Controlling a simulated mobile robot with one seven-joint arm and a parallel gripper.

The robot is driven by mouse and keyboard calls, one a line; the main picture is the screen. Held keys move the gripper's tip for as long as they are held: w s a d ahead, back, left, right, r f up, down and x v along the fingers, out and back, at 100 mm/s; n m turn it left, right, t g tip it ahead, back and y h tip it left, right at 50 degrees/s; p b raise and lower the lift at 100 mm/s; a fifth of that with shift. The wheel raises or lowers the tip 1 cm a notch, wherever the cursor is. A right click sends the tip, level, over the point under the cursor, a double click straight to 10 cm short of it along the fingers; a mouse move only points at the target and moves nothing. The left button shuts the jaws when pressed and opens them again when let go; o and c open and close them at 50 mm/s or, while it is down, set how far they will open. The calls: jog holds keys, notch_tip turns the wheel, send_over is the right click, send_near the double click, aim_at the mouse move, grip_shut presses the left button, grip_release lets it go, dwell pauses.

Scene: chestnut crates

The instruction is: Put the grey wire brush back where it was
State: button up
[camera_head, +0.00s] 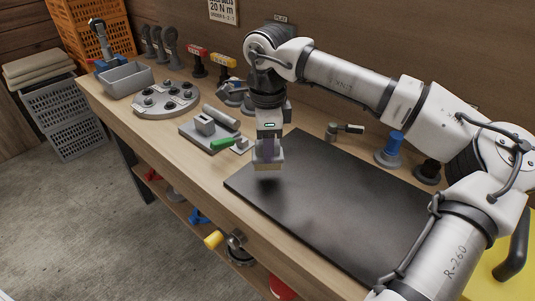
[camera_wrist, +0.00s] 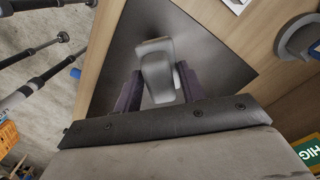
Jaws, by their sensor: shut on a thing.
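My gripper (camera_head: 268,155) is shut on the grey wire brush (camera_head: 267,167) and holds it over the left corner of the black mat (camera_head: 330,205). A soft shadow lies on the mat below. In the wrist view, the brush (camera_wrist: 154,62) shows as a grey piece between the dark fingertips (camera_wrist: 157,85), with the mat (camera_wrist: 205,50) behind it. The fingers hide part of the brush.
Left of the gripper are a grey plate (camera_head: 195,138) with blocks and a green-handled tool (camera_head: 223,143). Beyond stand a round grey holder (camera_head: 165,100) and a grey bin (camera_head: 127,80). A blue-topped stand (camera_head: 390,150) is behind the mat, whose surface looks clear.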

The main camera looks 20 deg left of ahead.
jog(key=shift+f, duration=1.8)
jog(key=shift+f, duration=0.2)
jog(key=o, duration=0.9)
jog(key=shift+o, duration=0.2)
jog(key=shift+r, duration=0.1)
notch_tip(320, 180, up, 12)
jog(key=shift+r+b, duration=0.1)
jog(key=shift+b, duration=0.2)
